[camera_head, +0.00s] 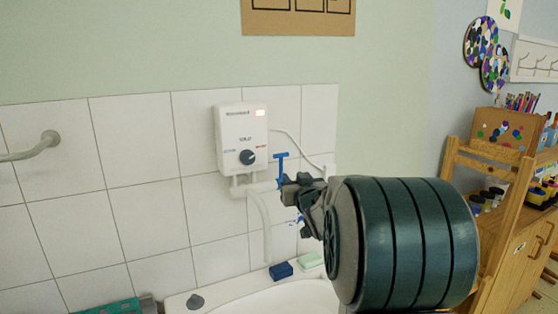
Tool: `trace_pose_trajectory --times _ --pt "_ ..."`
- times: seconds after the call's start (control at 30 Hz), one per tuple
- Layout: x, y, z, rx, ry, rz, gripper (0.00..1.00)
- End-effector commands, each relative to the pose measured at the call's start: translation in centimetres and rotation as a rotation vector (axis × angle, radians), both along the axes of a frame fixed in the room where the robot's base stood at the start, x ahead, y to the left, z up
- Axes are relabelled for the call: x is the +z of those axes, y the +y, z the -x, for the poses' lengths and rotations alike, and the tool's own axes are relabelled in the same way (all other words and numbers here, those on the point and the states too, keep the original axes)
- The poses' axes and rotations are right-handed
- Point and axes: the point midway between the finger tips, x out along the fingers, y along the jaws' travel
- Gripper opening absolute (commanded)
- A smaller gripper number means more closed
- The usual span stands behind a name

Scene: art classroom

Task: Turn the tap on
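A white water heater (242,130) with a dark round knob (248,157) is fixed to the tiled wall. White pipework sits beneath it, with a pale spout (266,235) hanging down towards the basin. A blue T-shaped tap handle (281,156) stands upright just right of the heater's lower part. My gripper (288,190) is at the lower end of the handle's stem, pointing left, and partly covers the tap there. I cannot tell whether it touches the tap. Its fingers are small and seen from behind, so their opening is unclear. More blue shows beside the gripper (299,220).
A white basin (190,303) lies below, with a blue block (281,270) and a pale green soap-like block (310,261) on its back rim. A grey wall rail (35,149) is at left. A wooden shelf (490,160) with art supplies stands at right. My arm hides part of the right side.

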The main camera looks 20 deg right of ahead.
Motion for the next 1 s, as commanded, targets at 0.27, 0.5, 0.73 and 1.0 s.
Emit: trace_pose_trajectory --times 0.27,0.5,0.73,1.0 --pt "0.1 -0.2 -4.2 0.006 0.003 -0.002 0.30" --pt "0.1 -1.0 -8.0 0.003 0.005 -0.002 0.30" --pt "0.1 -1.7 -11.1 0.001 0.004 -0.002 0.30" --pt "0.0 -2.0 -12.7 0.000 0.003 0.000 0.30"
